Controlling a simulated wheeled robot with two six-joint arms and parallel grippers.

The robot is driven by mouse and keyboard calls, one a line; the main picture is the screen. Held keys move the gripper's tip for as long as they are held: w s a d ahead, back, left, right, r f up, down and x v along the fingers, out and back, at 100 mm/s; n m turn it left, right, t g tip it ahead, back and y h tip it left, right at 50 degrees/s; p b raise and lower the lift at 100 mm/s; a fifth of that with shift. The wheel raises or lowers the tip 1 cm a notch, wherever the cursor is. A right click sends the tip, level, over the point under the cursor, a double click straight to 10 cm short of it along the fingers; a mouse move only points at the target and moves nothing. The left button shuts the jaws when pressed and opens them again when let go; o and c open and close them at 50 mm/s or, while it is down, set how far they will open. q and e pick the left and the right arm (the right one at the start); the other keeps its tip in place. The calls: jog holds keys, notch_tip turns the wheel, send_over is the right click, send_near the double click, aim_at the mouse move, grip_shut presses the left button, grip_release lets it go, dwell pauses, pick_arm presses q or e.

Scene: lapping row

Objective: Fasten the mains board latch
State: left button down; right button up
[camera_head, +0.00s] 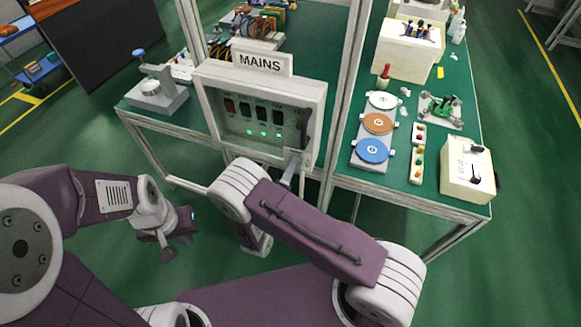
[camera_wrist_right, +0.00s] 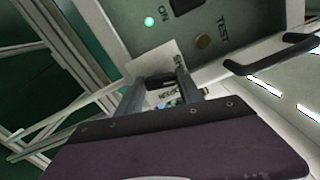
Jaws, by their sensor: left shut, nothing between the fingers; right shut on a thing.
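The mains board (camera_head: 212,92) is a pale box with a MAINS sign (camera_head: 262,62), dark switches and several lit green lamps. My right gripper (camera_head: 291,172) is at the board's lower right corner. My left gripper (camera_head: 168,246) is shut and empty, low at the left, clear of the board.
A black handle (camera_head: 305,128) is at the board's right side; it also shows in the right wrist view (camera_wrist_right: 275,55). The right bench holds coloured discs (camera_head: 377,123), a cream box (camera_head: 468,165) and a bottle. A gauge stand (camera_head: 157,88) stands left of the board.

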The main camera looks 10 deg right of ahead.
pick_arm(q)
jog(key=shift+r, duration=0.4)
pick_arm(e)
jog(key=shift+n, duration=1.3)
pick_arm(q)
jog(key=shift+p, duration=0.3)
pick_arm(e)
jog(key=shift+f, duration=0.1)
jog(key=o, duration=1.4)
